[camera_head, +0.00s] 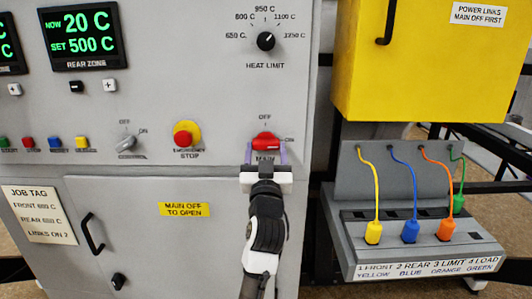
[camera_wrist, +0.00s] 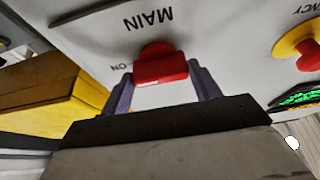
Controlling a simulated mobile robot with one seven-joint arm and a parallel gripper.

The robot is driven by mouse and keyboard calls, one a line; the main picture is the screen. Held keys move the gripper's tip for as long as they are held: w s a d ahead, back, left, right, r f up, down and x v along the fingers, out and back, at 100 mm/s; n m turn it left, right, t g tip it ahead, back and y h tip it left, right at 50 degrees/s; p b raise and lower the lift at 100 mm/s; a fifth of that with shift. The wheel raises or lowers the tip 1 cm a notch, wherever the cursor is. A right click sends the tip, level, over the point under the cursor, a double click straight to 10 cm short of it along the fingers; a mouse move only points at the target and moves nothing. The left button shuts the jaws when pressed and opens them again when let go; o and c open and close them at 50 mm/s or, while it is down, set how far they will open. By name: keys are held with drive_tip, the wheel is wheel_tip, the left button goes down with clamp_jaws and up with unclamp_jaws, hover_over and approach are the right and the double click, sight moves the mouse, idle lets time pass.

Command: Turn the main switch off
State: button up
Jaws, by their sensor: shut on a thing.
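The main switch (camera_head: 265,139) is a red handle on the grey panel, with OFF printed above it, ON to its right and MAIN below it. Its red bar lies roughly level, along the ON direction. In the wrist view the red handle (camera_wrist: 160,68) sits between my gripper's two purple fingers, one at each end of the bar. My gripper (camera_wrist: 161,74) is shut on the handle. In the head view my gripper (camera_head: 265,154) reaches the switch from below and hides part of its lower side.
A red emergency stop (camera_head: 185,137) on a yellow base and a grey control knob (camera_head: 126,143) are to the left. A yellow cabinet (camera_head: 430,70) juts out at right, above a link box (camera_head: 420,245) with coloured plugs. A closed door with a black handle (camera_head: 91,234) is below.

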drive_tip(key=shift+d+n, duration=0.1)
drive_tip(key=shift+n, duration=0.3)
drive_tip(key=n+y, duration=0.1)
drive_tip(key=n, duration=0.1)
drive_tip(key=n+y+b, duration=0.1)
drive_tip(key=n+y, duration=0.1)
drive_tip(key=n, duration=0.1)
drive_tip(key=shift+d, duration=0.2)
drive_tip(key=n+g+y+b, duration=0.1)
drive_tip(key=n, duration=0.2)
drive_tip(key=n+g+y+b, duration=0.1)
drive_tip(key=n, duration=0.2)
drive_tip(key=shift+d+n+y+b, duration=0.15)
drive_tip(key=shift+n+y+b, duration=0.15)
drive_tip(key=shift+y+b, duration=0.1)
drive_tip(key=n, duration=0.2)
drive_tip(key=n+g+b, duration=0.1)
drive_tip(key=n, duration=0.1)
drive_tip(key=n+g+y+b, duration=0.1)
drive_tip(key=n, duration=0.1)
drive_tip(key=shift+r, duration=0.3)
drive_tip(key=shift+r+n+g+b, duration=0.2)
drive_tip(key=shift+n+g+b, duration=0.55)
drive_tip(key=shift+n, duration=1.25)
drive_tip(key=shift+g, duration=0.25)
drive_tip(key=o, duration=1)
drive_tip(key=shift+c, duration=0.2)
